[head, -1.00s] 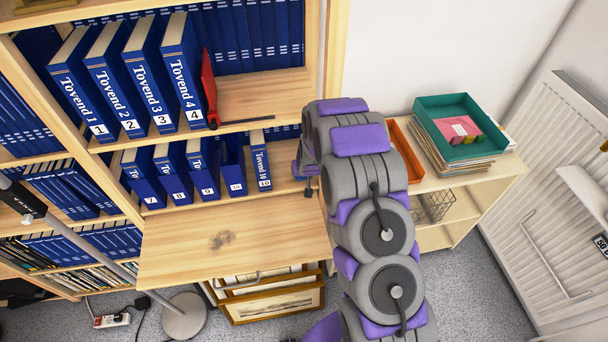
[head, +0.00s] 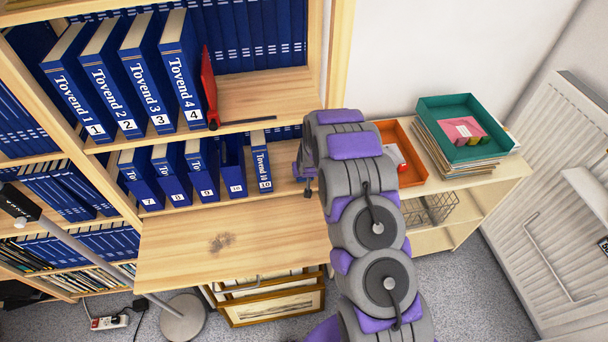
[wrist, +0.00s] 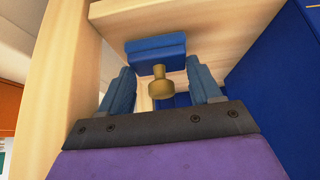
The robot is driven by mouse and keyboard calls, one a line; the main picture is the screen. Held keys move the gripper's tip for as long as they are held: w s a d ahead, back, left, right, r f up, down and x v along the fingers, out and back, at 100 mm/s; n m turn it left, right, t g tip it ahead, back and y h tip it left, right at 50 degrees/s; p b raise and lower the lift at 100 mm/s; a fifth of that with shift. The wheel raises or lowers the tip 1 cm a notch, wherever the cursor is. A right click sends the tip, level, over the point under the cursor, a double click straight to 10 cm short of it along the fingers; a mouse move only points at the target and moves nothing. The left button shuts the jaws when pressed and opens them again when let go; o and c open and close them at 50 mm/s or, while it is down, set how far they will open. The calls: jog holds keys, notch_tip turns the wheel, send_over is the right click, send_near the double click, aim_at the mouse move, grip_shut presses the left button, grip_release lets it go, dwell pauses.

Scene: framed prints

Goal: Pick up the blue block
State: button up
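The blue block (wrist: 155,52) is in the upper middle of the wrist view, against pale wood. A brass knob (wrist: 162,89) sticks out from it toward my gripper. My gripper (wrist: 162,84) is open, with one blue finger on each side of the knob. Gaps show between the knob and both fingers. In the head view my arm hides the block, and a small part of my gripper end (head: 308,190) shows beside the lower shelf, right of the last numbered volume.
Blue numbered books (head: 140,75) fill the bookcase, with a red object (head: 209,88) beside volume 4. A blue panel (wrist: 275,75) borders my gripper's right.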

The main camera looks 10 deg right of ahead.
jog(key=c, duration=0.4)
jog(key=shift+o, duration=0.2)
jog(key=shift+w+r+p, duration=0.1)
jog(key=shift+r+p, duration=0.3)
jog(key=shift+r, duration=1.3)
jog(key=shift+s+r, duration=0.2)
jog(key=shift+s, duration=0.15)
jog(key=s+a+r+p, duration=0.1)
jog(key=s+a+p, duration=0.1)
jog(key=s, duration=1.3)
jog(key=shift+a, duration=0.55)
jog(key=shift+s+r, duration=0.1)
